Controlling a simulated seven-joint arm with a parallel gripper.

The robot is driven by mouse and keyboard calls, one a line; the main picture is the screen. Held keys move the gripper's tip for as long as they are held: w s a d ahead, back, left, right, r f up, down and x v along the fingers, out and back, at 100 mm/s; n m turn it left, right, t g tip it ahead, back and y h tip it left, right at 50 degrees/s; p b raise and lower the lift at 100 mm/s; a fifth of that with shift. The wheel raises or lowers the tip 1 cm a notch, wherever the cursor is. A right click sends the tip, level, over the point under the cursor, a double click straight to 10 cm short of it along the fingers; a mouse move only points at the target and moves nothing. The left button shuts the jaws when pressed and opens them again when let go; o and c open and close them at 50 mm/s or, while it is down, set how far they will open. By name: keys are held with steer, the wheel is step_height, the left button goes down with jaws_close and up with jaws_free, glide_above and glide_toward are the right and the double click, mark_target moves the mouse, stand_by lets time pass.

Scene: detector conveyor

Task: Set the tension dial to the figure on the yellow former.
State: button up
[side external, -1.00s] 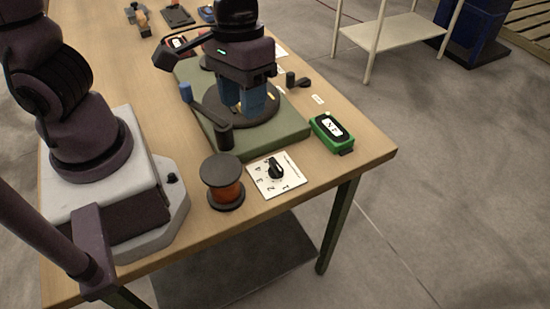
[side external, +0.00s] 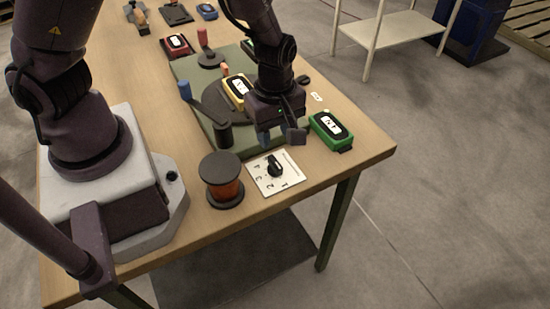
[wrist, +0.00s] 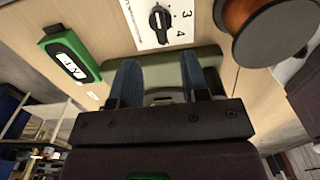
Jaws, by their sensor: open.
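The tension dial is a black knob (side external: 275,167) on a white plate (side external: 292,183) with printed figures, near the table's front edge. In the wrist view the knob (wrist: 159,19) is at the top, with 3 and 4 readable beside it; I cannot tell which figure it points to. The yellow former (side external: 237,91) lies on the dark round disc of the green base, partly behind my arm; its figure is too small to read. My gripper (side external: 281,140) is open and empty, fingers down, just behind the dial and apart from it. Its blue fingers also show in the wrist view (wrist: 159,78).
A green former (side external: 330,130) lies right of my gripper. A copper-coloured spool (side external: 224,182) stands close left of the dial. The green base (side external: 212,135) carries a blue-knobbed crank (side external: 203,105). A red former (side external: 176,45) is farther back. Bare table lies right of the dial.

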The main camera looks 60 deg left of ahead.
mark_target(275, 161)
step_height(275, 161, down, 8)
steer(key=shift+f, duration=0.15)
stand_by(0.3)
jaws_close()
